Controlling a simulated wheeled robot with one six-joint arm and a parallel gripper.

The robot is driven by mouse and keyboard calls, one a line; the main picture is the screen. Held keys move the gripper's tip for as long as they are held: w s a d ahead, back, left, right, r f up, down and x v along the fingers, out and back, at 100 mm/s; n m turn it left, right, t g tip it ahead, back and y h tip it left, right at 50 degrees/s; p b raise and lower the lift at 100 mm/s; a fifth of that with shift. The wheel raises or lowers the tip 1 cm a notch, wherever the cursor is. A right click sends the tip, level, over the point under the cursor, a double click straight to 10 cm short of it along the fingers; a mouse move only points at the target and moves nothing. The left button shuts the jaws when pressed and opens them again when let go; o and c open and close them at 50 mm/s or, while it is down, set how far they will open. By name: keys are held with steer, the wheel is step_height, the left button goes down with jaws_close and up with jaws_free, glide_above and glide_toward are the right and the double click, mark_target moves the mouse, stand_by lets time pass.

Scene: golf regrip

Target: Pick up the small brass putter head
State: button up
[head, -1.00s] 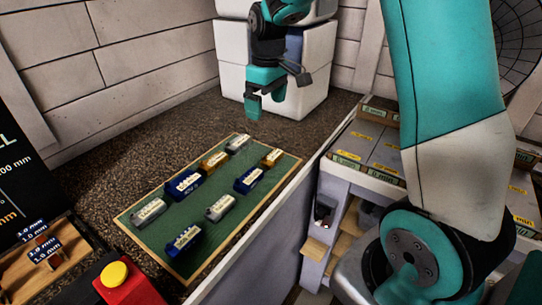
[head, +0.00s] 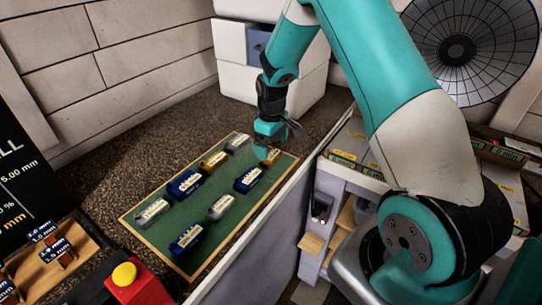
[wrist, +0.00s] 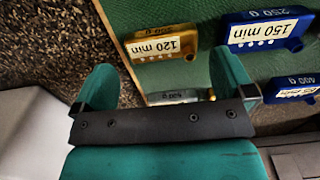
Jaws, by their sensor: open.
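The small brass putter head (head: 268,156) lies at the back right of the green board, partly hidden by my gripper in the head view. In the wrist view, the brass head (wrist: 158,44) with a "120 min" label lies just beyond the fingertips. My gripper (head: 270,135) points down above it, open and empty. In the wrist view the two fingers of my gripper (wrist: 166,78) are wide apart, with the brass head roughly centred ahead of the gap. Whether the fingertips reach down beside it cannot be told.
The green board (head: 229,180) also carries a larger brass head (head: 213,161), a blue head (head: 248,179) close by and several other blue and silver heads. A white block (head: 308,80) stands behind. A red box with a yellow button (head: 124,274) is at the front left.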

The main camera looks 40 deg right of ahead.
mark_target(270, 155)
steer(key=shift+w+a+f+p, duration=0.1)
steer(key=shift+f+p, duration=0.6)
steer(key=shift+f, duration=1.4)
steer(key=shift+c, duration=0.5)
steer(key=c, duration=0.7)
steer(key=shift+c, duration=0.3)
steer(key=shift+r, duration=0.15)
